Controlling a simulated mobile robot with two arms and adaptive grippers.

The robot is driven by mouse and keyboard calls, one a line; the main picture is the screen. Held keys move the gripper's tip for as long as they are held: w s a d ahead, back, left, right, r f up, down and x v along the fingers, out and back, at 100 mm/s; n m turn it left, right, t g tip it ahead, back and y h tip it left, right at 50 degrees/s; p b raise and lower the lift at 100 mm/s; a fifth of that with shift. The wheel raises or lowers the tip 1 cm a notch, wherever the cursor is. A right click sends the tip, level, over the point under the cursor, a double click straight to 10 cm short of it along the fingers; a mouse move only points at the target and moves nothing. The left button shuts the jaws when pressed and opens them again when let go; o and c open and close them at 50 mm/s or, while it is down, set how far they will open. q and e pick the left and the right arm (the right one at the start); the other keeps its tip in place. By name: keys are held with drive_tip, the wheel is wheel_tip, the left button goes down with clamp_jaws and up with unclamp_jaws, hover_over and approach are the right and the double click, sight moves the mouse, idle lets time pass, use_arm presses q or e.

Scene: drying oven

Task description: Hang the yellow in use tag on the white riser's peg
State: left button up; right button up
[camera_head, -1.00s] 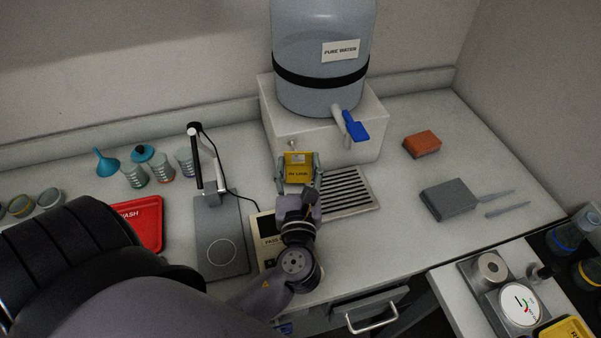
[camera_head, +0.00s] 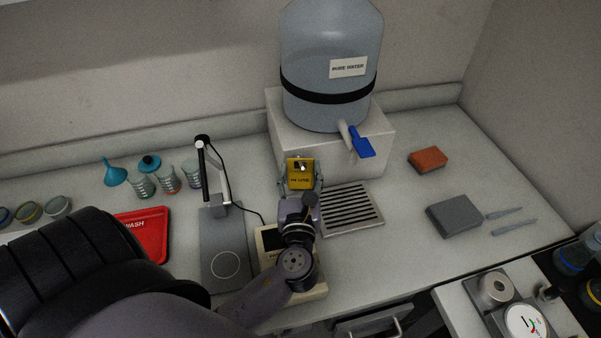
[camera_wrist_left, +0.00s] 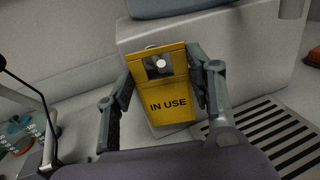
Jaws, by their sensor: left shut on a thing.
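The yellow IN USE tag (camera_head: 300,179) is between the fingers of my left gripper (camera_head: 300,186), in front of the white riser (camera_head: 345,155). In the left wrist view the tag (camera_wrist_left: 168,108) faces the camera, nearly upright and slightly tilted, with the gripper (camera_wrist_left: 160,95) shut on its two side edges. The round end of the peg (camera_wrist_left: 161,63) shows inside the tag's window near its top. I cannot tell how deep the peg reaches through. The peg tip (camera_head: 302,167) also shows at the tag's top in the head view. My right gripper is not in view.
A PURE WATER tank (camera_head: 330,70) with a blue tap handle (camera_head: 363,147) stands on the riser. A slotted drip tray (camera_head: 350,208) lies right of the gripper. A grey-based lamp stand (camera_head: 224,250) is at left, and a brick-coloured sponge (camera_head: 428,160) at right.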

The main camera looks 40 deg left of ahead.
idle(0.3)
use_arm(q)
drive_tip(key=o, duration=0.8)
drive_tip(key=shift+o, duration=0.2)
drive_tip(key=v, duration=1.2)
drive_tip(key=shift+d, duration=0.1)
